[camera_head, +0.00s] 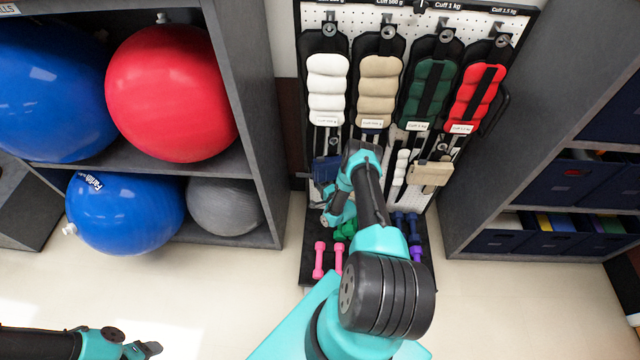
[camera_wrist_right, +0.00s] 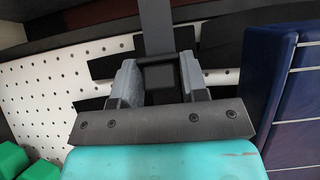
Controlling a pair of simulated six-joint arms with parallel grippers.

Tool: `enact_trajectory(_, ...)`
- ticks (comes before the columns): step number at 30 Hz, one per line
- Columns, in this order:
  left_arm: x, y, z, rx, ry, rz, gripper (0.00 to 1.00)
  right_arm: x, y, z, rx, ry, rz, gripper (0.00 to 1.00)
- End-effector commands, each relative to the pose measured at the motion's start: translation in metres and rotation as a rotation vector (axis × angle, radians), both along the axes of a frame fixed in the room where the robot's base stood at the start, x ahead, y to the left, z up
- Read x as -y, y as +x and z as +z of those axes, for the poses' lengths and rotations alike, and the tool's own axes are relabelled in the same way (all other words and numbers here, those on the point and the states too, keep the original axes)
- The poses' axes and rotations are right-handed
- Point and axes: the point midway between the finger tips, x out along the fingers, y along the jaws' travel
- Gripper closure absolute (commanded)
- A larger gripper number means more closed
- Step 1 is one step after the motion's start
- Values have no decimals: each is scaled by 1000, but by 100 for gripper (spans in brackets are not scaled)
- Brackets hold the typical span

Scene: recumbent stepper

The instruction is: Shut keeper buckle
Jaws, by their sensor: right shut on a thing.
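In the right wrist view, my right gripper (camera_wrist_right: 158,84) is shut on a dark square buckle (camera_wrist_right: 160,78), with one grey finger on each side of it. A grey strap (camera_wrist_right: 156,28) runs up from the buckle, in front of the white pegboard. In the head view, my right arm reaches down to the lower left of the pegboard rack, and its wrist hides the buckle. Whether the buckle is fully closed cannot be told. My left gripper (camera_head: 143,350) is at the bottom left edge, away from the rack; its jaw opening is unclear.
White (camera_head: 327,90), tan (camera_head: 379,92), green (camera_head: 428,95) and red (camera_head: 476,98) cuffs hang above. A navy block (camera_wrist_right: 272,85) stands close right of my right gripper. Pink dumbbells (camera_head: 319,260) lie below. Shelves with balls (camera_head: 170,92) and bins (camera_head: 570,185) flank the rack.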

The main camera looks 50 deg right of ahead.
Motion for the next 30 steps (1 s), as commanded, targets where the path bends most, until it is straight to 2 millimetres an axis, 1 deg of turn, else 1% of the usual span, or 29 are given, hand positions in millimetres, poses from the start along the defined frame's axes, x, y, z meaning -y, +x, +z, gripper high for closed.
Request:
enact_trajectory(8,0,0,0,0,0,0,43,-1,1,0,1,0,-24,83)
enact_trajectory(14,0,0,0,0,0,0,43,-4,3,0,0,0,-91,83)
enact_trajectory(20,0,0,0,0,0,0,43,-7,7,0,0,0,-209,83)
enact_trajectory(30,0,0,0,0,0,0,43,-12,18,0,1,0,-479,83)
